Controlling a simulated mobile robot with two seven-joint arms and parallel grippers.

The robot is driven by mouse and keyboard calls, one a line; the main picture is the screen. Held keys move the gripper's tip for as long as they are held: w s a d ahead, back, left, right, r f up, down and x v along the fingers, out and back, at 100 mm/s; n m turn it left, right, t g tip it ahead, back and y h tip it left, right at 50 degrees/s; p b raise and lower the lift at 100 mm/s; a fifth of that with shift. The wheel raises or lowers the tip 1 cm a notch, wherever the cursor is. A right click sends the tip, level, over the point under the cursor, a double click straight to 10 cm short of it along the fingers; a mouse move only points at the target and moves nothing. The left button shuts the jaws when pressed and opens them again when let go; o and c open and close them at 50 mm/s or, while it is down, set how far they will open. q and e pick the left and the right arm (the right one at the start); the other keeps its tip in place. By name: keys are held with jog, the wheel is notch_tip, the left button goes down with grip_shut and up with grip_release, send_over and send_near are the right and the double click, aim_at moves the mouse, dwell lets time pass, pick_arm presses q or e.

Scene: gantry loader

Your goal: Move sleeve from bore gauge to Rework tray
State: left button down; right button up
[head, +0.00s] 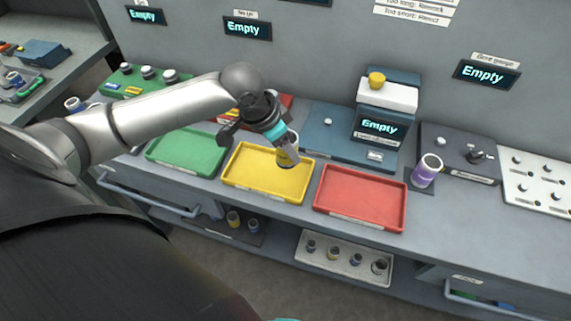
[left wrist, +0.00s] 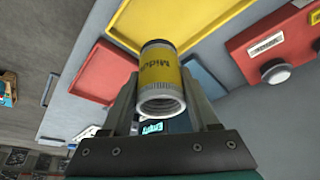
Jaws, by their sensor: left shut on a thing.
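A sleeve (left wrist: 160,72) with a yellow band and grey ends sits between the fingers of my left gripper (left wrist: 165,105). In the head view my left gripper (head: 282,142) is shut on this sleeve (head: 288,156) and holds it over the back right part of the yellow tray (head: 236,183). Whether the sleeve touches the tray is unclear. The green tray (head: 160,159) is to the left and the red tray (head: 400,220) to the right. Their front labels are too small to read. The bore gauge (head: 480,156) stands at the right, under an "Empty" display. My right gripper is out of view.
A purple sleeve (head: 427,171) stands left of the bore gauge. A blue station (head: 335,145) with another "Empty" display stands behind the trays. A white pegged board (head: 540,190) is at far right. A lower shelf holds a white tray (head: 304,250) with several small parts.

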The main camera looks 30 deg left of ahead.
aim_at(277, 154)
pick_arm(q)
jog(key=shift+f+b, duration=0.6)
jog(key=shift+f, duration=2.85)
jog(key=shift+f, duration=0.1)
jog(key=shift+c, duration=0.7)
grip_release()
jog(key=shift+f, duration=0.1)
jog(key=p+v, duration=0.2)
jog(key=v, duration=1)
jog(key=shift+r+p, duration=0.2)
jog(key=shift+p, duration=0.1)
